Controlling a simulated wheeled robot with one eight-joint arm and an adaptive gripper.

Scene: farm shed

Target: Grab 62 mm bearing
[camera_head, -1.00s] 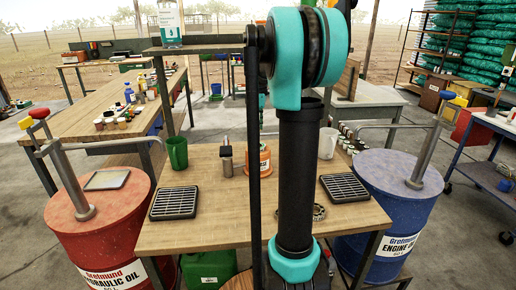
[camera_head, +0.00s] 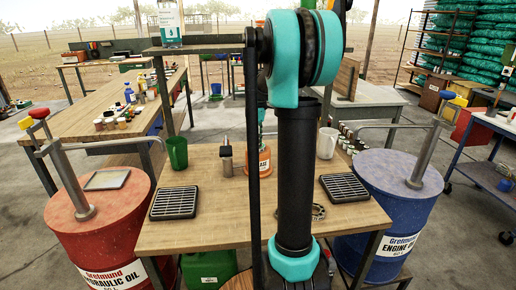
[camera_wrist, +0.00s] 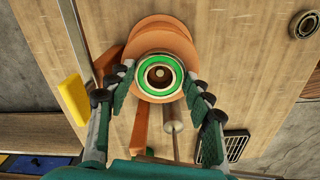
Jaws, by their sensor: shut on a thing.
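A bearing with a bright green ring (camera_wrist: 144,68) shows in the wrist view between my gripper's fingertips (camera_wrist: 160,78). The fingers close on it from left and right, and its bore faces the camera. Right behind it in that view is a round orange container (camera_wrist: 162,27); I cannot tell the gap between them. The orange container (camera_head: 265,160) also shows in the head view, where my arm hides the gripper and the held bearing. Another bearing (camera_wrist: 305,25) lies flat on the table, right of the gripper; it also shows in the head view (camera_head: 319,211). No bearing size is readable.
The wooden table (camera_head: 215,225) holds two black grilles (camera_head: 175,202) (camera_head: 347,188), a green mug (camera_head: 177,152), a white mug (camera_head: 327,143) and a small bottle (camera_head: 226,160). A red drum (camera_head: 75,245) stands left and a blue drum (camera_head: 400,215) right. The table's front left is clear.

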